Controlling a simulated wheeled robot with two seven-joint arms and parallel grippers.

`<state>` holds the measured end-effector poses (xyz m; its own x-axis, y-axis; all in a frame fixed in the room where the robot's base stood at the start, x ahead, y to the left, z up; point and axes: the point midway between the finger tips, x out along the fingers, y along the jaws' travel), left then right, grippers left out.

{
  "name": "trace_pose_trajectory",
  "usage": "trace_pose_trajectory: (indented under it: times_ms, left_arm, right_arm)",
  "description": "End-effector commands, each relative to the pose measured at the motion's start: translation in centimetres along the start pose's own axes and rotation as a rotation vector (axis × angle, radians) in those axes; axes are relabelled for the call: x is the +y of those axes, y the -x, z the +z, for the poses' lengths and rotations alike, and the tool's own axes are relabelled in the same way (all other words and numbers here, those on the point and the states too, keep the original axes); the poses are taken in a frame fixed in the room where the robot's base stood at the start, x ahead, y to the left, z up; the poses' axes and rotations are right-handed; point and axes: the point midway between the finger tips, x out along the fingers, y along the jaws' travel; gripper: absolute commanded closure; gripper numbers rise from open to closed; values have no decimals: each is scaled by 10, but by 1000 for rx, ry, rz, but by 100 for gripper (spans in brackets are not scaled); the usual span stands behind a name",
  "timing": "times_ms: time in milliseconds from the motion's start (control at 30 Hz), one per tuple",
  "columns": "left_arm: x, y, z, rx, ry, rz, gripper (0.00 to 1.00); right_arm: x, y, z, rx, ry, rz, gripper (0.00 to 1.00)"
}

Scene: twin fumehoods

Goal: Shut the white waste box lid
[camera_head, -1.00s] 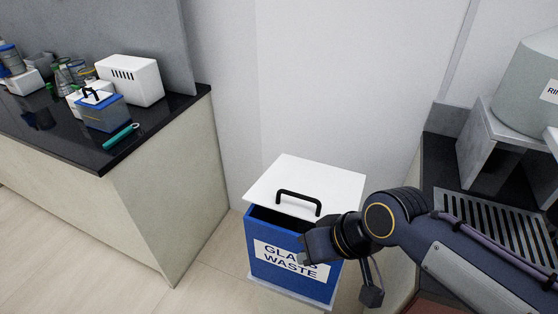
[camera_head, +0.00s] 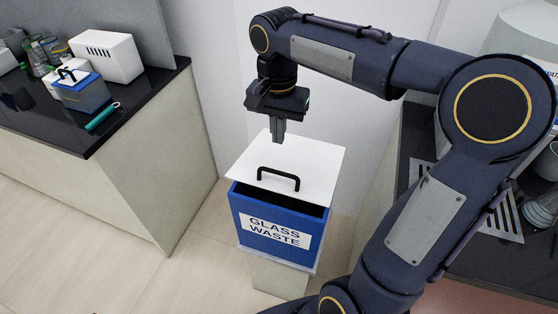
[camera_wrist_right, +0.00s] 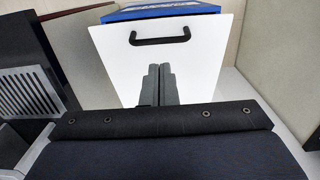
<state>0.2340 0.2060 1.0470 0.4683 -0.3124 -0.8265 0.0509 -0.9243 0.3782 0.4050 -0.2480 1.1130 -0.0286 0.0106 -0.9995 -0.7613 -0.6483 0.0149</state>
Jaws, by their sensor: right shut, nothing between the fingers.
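The waste box (camera_head: 252,232) is blue, with a "GLASS WASTE" label on its front, and stands on a pale stand. Its flat white lid (camera_head: 318,161) with a black handle (camera_head: 278,178) sits shifted toward the back, leaving a dark opening along the front. In the right wrist view the lid (camera_wrist_right: 112,62) fills the middle, with the blue box (camera_wrist_right: 165,12) beyond it. My right gripper (camera_head: 277,141) is shut and empty, pointing down at the lid's back edge. Its fingertips (camera_wrist_right: 159,70) also show in the wrist view; I cannot tell whether they touch the lid. My left gripper is out of view.
A black-topped bench (camera_head: 150,98) on the left holds a white vented box (camera_head: 108,58), a small lidded blue container (camera_head: 82,95) and glassware. Another dark counter with a slotted grate (camera_head: 507,222) is on the right. Floor is clear left of the waste box.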

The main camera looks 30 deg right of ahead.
Motion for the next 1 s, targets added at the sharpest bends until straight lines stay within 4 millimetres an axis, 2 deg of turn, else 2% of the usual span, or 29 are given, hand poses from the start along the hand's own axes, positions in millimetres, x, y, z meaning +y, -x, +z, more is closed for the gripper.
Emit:
trace_pose_trajectory:
  times_ms: [33, 200, 400, 600, 1000]
  left_arm:
    - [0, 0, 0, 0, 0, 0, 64]
    - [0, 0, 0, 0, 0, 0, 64]
    - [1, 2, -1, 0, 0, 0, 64]
    - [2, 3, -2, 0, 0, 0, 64]
    - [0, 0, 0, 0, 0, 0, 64]
  right_arm:
    - [1, -13, 0, -4, 0, 5, 100]
    - [1, -49, 1, -4, 1, 4, 100]
    - [0, -79, 1, -3, 1, 1, 100]
    - [0, -93, 0, -1, 2, 0, 100]
    - [0, -97, 1, 5, 3, -1, 100]
